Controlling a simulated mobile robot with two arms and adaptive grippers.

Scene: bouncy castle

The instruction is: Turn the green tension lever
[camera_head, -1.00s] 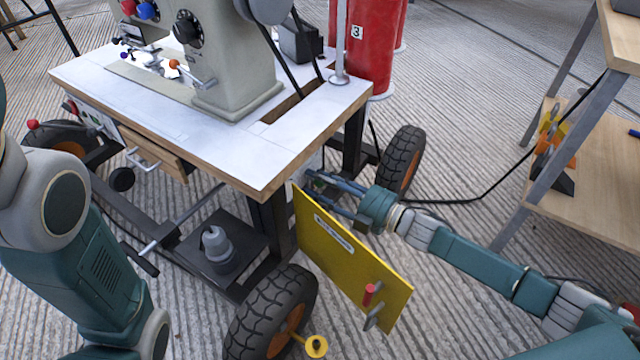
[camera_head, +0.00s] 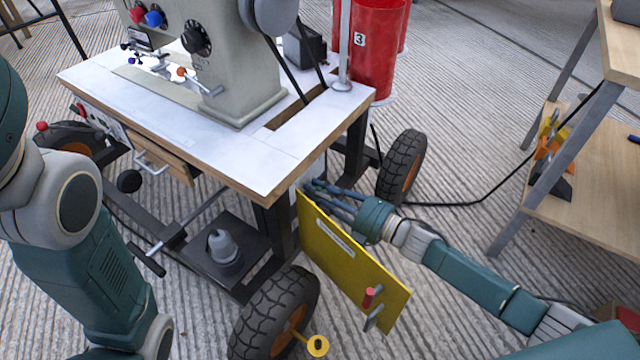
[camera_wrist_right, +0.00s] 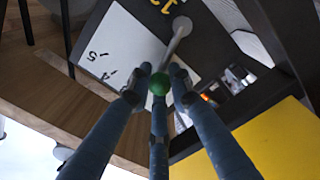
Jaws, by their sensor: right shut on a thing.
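The green tension lever shows in the right wrist view as a green ball knob (camera_wrist_right: 159,84) on a grey rod (camera_wrist_right: 174,44). The rod runs up from the knob to a pivot near the top of the picture. Behind it is a white plate (camera_wrist_right: 125,50) with black digits. My right gripper (camera_wrist_right: 160,76) has its three blue fingers closed around the knob. In the head view my right gripper (camera_head: 318,192) reaches under the table's right edge, beside the yellow panel, and the lever is hidden there. My left arm shows at the left, but its gripper is out of view.
The white-topped table (camera_head: 230,150) carries a sewing machine (camera_head: 240,60). Wheels (camera_head: 275,310) stand below. A wooden shelf unit (camera_head: 590,210) is at the right.

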